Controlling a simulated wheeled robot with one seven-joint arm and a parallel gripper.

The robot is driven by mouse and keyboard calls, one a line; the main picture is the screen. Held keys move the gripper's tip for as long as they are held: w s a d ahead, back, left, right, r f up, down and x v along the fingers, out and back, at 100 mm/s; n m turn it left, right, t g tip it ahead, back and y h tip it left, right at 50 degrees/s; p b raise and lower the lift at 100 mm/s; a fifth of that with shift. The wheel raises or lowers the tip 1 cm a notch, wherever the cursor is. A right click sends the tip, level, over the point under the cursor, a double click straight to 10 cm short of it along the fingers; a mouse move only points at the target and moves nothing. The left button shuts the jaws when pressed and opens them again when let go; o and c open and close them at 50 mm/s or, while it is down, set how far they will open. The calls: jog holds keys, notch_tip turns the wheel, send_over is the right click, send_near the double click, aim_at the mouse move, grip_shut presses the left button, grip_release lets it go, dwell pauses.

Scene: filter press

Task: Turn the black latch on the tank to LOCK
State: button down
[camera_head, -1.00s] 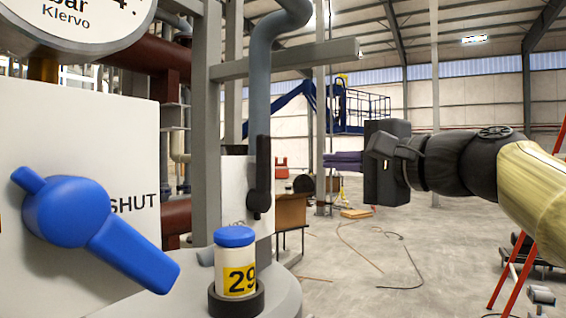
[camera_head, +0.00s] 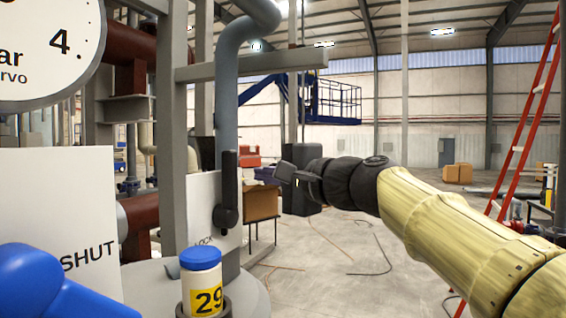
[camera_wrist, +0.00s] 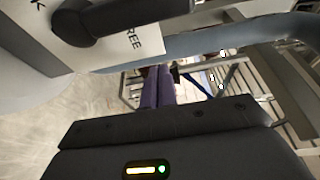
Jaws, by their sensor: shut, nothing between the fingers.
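The black latch (camera_head: 229,180) stands upright on a white plate (camera_head: 206,222), its round pivot at the lower end. LOCK is printed at the plate's lower left. In the wrist view the latch (camera_wrist: 140,10) crosses the top left, beside the letters FREE on the plate (camera_wrist: 112,42). The fingers also show in the wrist view (camera_wrist: 158,88), close together and empty. They look apart from the latch; the depth between them is hard to tell.
A blue-capped jar (camera_head: 201,285) marked 29 stands in front of the latch plate. A large blue lever (camera_head: 50,285) sits at the lower left beside a SHUT panel (camera_head: 75,200). A grey pipe (camera_head: 228,110) rises behind the latch. Open floor (camera_head: 350,270) lies to the right.

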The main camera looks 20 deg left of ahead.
aim_at(227, 194)
jog(key=s, duration=0.1)
jog(key=s+a, duration=0.1)
jog(key=s+p, duration=0.1)
jog(key=s, duration=0.1)
jog(key=shift+a, duration=0.3)
jog(key=shift+w+d, duration=0.1)
jog(key=shift+w, duration=0.05)
